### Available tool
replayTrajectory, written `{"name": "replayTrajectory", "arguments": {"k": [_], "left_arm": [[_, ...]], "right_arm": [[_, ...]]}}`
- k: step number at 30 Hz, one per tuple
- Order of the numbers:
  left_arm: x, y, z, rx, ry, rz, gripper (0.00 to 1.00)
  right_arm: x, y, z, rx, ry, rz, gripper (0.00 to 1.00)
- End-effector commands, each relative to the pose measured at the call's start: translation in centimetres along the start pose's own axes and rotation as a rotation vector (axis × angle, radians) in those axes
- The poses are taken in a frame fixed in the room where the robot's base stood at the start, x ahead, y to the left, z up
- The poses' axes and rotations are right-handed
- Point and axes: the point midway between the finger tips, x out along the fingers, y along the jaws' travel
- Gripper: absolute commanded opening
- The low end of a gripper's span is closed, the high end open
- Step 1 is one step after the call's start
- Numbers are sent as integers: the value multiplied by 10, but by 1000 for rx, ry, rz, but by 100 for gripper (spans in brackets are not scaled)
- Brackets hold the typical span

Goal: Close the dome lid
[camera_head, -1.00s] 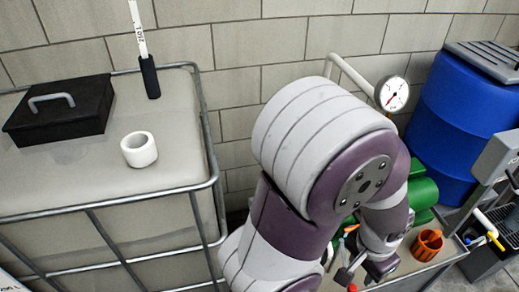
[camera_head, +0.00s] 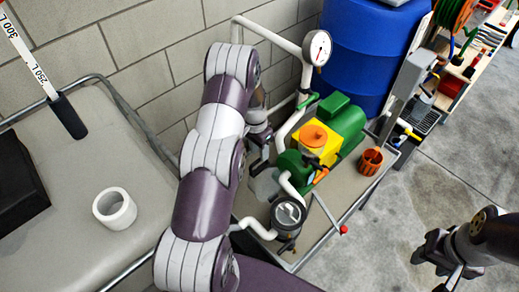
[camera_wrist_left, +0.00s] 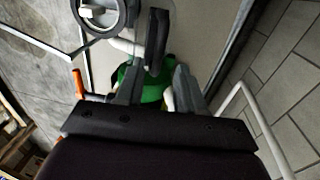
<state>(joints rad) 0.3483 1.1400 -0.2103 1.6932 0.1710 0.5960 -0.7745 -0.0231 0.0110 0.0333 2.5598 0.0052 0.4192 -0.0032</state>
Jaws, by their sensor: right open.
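A round dark-rimmed housing (camera_head: 288,215) with a pale top and a knob stands at the front of the trailer; it also shows in the left wrist view (camera_wrist_left: 102,14). Whether its top is the dome lid is unclear. A grey plate-like piece (camera_head: 265,186) sits just behind it. My left gripper (camera_head: 264,152) is above the trailer, beside the green pump, mostly hidden by its arm. In the left wrist view its fingers (camera_wrist_left: 158,75) stand apart around the end of a black bar (camera_wrist_left: 156,35); contact is unclear. My right gripper (camera_head: 443,262) is open and empty over the floor.
A green pump (camera_head: 341,118) with a yellow block and orange cap (camera_head: 313,136), a pressure gauge (camera_head: 318,47), an orange cup (camera_head: 371,161) and a red-tipped lever (camera_head: 328,215) crowd the trailer.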

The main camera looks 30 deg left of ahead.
Motion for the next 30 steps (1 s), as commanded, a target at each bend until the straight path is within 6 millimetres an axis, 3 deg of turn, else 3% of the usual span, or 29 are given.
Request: {"name": "replayTrajectory", "arguments": {"k": [4, 12, 13, 16, 17, 30], "left_arm": [[12, 1, 0, 1, 0, 0, 38], [15, 0, 0, 1, 1, -1, 38], [15, 0, 0, 1, 1, -1, 35], [15, 0, 0, 1, 1, -1, 2], [15, 0, 0, 1, 1, -1, 0], [9, 13, -1, 2, 1, -1, 0]], "right_arm": [[-4, 0, 0, 0, 0, 0, 46], [-3, 0, 0, 0, 0, 0, 46], [-3, 0, 0, 0, 0, 0, 46], [-3, 0, 0, 0, 0, 0, 46], [-3, 0, 0, 0, 0, 0, 46], [-5, 0, 0, 0, 0, 0, 46]]}}
